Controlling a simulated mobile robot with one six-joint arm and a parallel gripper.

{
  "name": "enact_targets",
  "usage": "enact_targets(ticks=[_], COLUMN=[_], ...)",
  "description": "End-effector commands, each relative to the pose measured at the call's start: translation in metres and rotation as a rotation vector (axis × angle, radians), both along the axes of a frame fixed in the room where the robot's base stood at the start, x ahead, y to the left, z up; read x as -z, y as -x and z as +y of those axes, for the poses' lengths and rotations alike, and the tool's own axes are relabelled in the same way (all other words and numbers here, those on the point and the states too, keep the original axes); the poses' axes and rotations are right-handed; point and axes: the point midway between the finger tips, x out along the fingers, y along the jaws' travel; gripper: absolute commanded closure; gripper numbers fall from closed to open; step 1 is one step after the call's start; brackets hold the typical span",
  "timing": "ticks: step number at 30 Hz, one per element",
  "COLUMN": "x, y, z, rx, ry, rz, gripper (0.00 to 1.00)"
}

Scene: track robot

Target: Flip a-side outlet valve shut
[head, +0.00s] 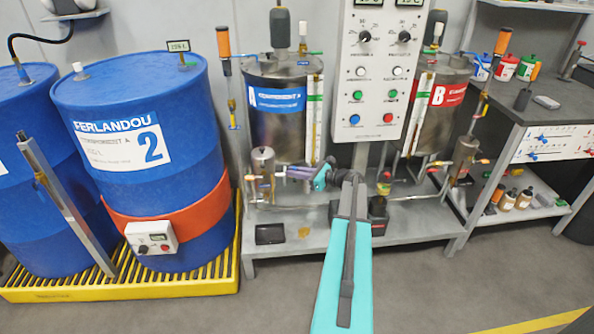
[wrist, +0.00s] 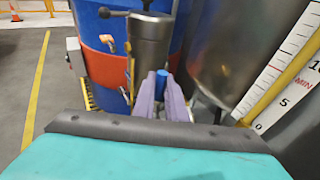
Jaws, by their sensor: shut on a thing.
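The A-side tank (head: 262,130) is a steel drum with a blue label; it also fills the upper right of the wrist view (wrist: 225,50). My gripper (head: 290,172) reaches in below this tank from the right, with its purple fingers pointing left. In the wrist view my gripper (wrist: 162,88) is shut on a small blue handle (wrist: 161,77), which appears to be the outlet valve's lever. Only the handle's tip shows between the fingers. The valve body and the lever's angle are hidden by the fingers.
A small steel canister (wrist: 150,45) stands just beyond the fingers. A level scale (wrist: 285,75) is close at right. Blue drums (head: 130,110) stand on a yellow pallet (head: 120,292) at left. The control panel (head: 378,80) and B-side tank (head: 433,120) are at right.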

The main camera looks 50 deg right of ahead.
Motion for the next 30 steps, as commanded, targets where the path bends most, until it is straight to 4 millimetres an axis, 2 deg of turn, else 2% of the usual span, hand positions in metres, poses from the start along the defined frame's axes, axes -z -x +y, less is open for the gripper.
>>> enact_targets(ticks=[5,6,8,9,22,30], x=[0.001,0.001,0.001,0.001,-0.001,-0.006], y=[0.000,0.000,0.000,0.000,0.005,0.032], z=[0.002,0.002,0.001,0.001,-0.001,-0.009], rx=[-0.004,-0.004,-0.004,-0.003,0.000,0.001], ry=[0.000,0.000,0.000,-0.001,0.000,-0.001], rz=[0.001,0.001,0.001,0.000,0.000,0.000], gripper=[1.00,0.82,0.72,0.70,0.70,0.70])
